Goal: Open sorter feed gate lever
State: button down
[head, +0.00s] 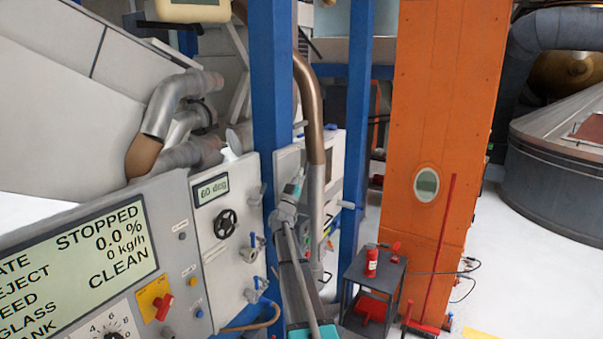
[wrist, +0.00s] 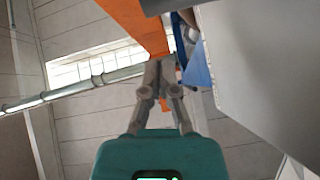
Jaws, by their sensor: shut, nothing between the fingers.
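I cannot tell which handle is the sorter feed gate lever. In the head view, a red handle on a yellow plate (head: 156,299) sits on the grey panel below the display (head: 84,258), which reads STOPPED, 0.0 %, 0 kg/h and CLEAN. Small blue-handled valves (head: 257,240) stick out of the white panel marked 60 deg. My arm rises in front of the blue post, right of these valves; its gripper is not clear there. In the wrist view, my gripper (wrist: 166,64) is shut and empty, pointing up past a grey surface (wrist: 262,70) on the right.
A black handwheel (head: 226,224) is on the white panel. A blue post (head: 271,90) and a bent pipe (head: 313,110) stand close to my arm. A dark stand (head: 371,278) carries a red cylinder (head: 371,263) before the orange column (head: 440,110). Floor at right is open.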

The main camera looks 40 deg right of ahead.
jog(key=b+v, duration=0.5)
jog(key=v, duration=0.3)
jog(key=shift+a, duration=0.15)
jog(key=shift+s, duration=0.1)
dwell(0.5)
